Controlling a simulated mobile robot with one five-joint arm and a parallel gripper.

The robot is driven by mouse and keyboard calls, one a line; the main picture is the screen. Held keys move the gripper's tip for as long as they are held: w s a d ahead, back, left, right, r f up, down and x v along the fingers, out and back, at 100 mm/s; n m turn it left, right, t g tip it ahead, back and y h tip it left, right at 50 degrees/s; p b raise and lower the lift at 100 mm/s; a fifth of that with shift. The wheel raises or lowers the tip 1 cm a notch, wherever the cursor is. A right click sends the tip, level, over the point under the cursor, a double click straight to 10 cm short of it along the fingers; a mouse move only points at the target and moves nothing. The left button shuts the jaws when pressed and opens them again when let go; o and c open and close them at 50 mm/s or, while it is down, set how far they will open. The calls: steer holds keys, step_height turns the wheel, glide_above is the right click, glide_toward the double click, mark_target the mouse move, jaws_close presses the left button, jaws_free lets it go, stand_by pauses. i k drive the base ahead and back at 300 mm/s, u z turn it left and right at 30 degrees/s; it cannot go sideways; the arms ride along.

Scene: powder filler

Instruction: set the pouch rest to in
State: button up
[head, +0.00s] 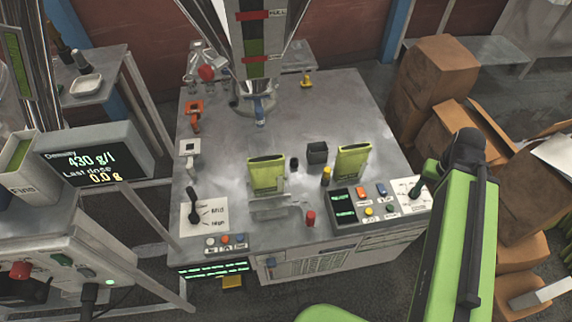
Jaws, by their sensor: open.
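Two lime-green pouches stand upright on the grey steel bench in the head view: a left pouch (266,174) and a right pouch (351,161). A low grey metal ledge (275,206) lies in front of the left pouch; it may be the pouch rest, but no readable label shows and I cannot tell its setting. A black-handled lever (193,207) stands on a white labelled plate at the bench's left front. Another dark lever (416,189) stands on a white plate at the right front. My green arm rises at the right; my gripper cannot be made out.
The filler's funnel (262,45) hangs over the bench's back. A red knob (310,217), a yellow-topped post (326,175), a dark cup (317,152) and a button panel (360,203) crowd the front. Cardboard boxes (435,72) stand right. A density display (95,160) stands left.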

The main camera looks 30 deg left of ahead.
mark_target(284, 199)
steer(key=z, duration=0.15)
steer(key=k, duration=0.55)
steer(key=u, duration=2.4)
steer(key=k, duration=0.6)
steer(key=u, duration=0.1)
steer(key=i, duration=1)
steer(key=u, duration=0.05)
